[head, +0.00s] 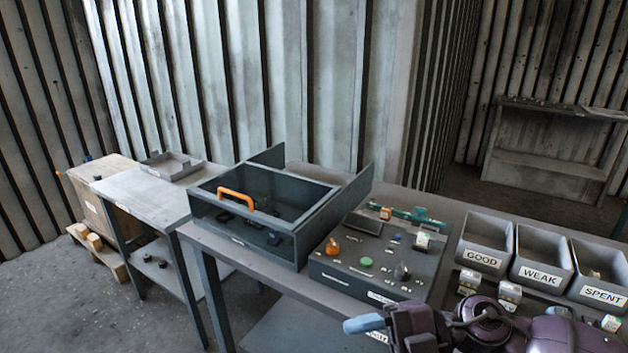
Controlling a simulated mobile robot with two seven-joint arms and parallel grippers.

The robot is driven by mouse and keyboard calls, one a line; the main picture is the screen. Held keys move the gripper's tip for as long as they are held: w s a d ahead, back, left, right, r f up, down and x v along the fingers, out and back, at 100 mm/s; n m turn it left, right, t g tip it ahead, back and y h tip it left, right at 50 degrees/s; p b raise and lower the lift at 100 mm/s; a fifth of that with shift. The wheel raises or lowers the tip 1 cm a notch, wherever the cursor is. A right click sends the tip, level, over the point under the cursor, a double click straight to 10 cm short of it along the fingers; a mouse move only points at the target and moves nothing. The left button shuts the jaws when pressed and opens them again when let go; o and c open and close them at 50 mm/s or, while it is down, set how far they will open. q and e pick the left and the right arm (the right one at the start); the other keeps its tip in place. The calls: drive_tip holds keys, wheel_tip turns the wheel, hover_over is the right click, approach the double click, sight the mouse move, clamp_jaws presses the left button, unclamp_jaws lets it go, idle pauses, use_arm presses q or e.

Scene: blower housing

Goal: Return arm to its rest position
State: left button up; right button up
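My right arm comes in from the lower right corner, low along the front edge of the workbench (410,187). Its purple links lie in front of the bins and small labelled blocks. My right gripper (366,323) points left, with a light blue fingertip showing at the front edge of the control box (350,268). The gap between its fingers cannot be made out, and I see nothing held in it. My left arm and gripper are not in view.
A grey open drawer box (240,228) with an orange handle stands left of the control box. Bins labelled GOOD (482,257), WEAK (541,274) and SPENT (602,293) stand to the right. A side table (140,187) with a tray is at left.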

drive_tip(key=w+d+f+m+t+h, duration=0.3)
drive_tip(key=d+f+m+t, duration=0.2)
drive_tip(key=m+t, duration=0.5)
drive_tip(key=w+d+f+m+t+h, duration=0.3)
drive_tip(key=d+f+m+t, duration=0.1)
drive_tip(key=m+t, duration=0.5)
drive_tip(key=s+d+f+m+g+h, duration=0.2)
drive_tip(key=s+d+f+m+h, duration=0.2)
drive_tip(key=f, duration=0.6)
drive_tip(key=s+d+f+m+g+h, duration=0.3)
drive_tip(key=s+d+f+m+h, duration=0.2)
drive_tip(key=s+d+f+h, duration=0.2)
wheel_tip(320, 180, down, 3)
drive_tip(key=shift+s+d+f+m+g, duration=0.15)
drive_tip(key=shift+s+d+m+g, duration=0.25)
drive_tip(key=shift+s, duration=0.7)
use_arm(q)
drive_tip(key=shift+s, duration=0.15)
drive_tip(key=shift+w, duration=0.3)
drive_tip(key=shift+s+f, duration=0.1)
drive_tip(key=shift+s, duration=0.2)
use_arm(e)
drive_tip(key=shift+o, duration=0.2)
